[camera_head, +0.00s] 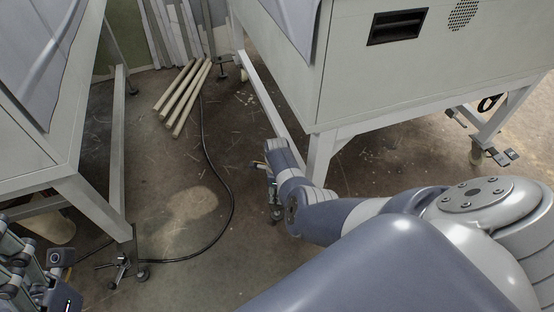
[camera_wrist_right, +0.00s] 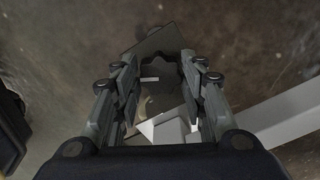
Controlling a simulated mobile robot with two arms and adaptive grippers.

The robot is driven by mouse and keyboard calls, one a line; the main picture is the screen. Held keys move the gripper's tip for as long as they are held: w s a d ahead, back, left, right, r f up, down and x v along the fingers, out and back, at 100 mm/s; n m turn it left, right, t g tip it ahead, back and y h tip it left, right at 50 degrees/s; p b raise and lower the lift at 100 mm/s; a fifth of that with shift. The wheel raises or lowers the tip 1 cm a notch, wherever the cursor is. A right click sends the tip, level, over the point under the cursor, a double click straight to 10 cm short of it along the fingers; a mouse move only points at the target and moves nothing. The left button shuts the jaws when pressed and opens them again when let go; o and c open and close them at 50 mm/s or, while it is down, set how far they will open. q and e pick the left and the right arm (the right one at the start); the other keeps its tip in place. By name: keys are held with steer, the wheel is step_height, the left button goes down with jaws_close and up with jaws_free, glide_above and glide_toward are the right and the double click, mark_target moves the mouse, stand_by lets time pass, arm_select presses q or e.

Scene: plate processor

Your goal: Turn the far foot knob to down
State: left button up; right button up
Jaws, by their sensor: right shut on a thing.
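My right gripper (camera_head: 272,192) reaches down to the floor at the near corner leg of the white machine on the right. In the right wrist view its two fingers (camera_wrist_right: 158,85) are closed around a dark lobed foot knob (camera_wrist_right: 160,62). A dark flat plate (camera_wrist_right: 165,38) shows just beyond the knob. In the head view my arm and gripper hide most of this foot, and I cannot read whether the knob is set up or down. My left gripper (camera_head: 22,272) is partly in view at the lower left, away from this foot; its fingertips are cut off.
The right machine's white frame leg (camera_head: 318,158) stands close to my right gripper. The left machine's foot and caster (camera_head: 122,268) stand at lower left. A black cable (camera_head: 228,195) crosses the floor between them. Wooden poles (camera_head: 182,98) lie farther back.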

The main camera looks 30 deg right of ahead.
steer(key=shift+d, duration=0.1)
steer(key=o, duration=1.1)
steer(key=shift+c, duration=0.2)
step_height(320, 180, up, 12)
stand_by(0.6)
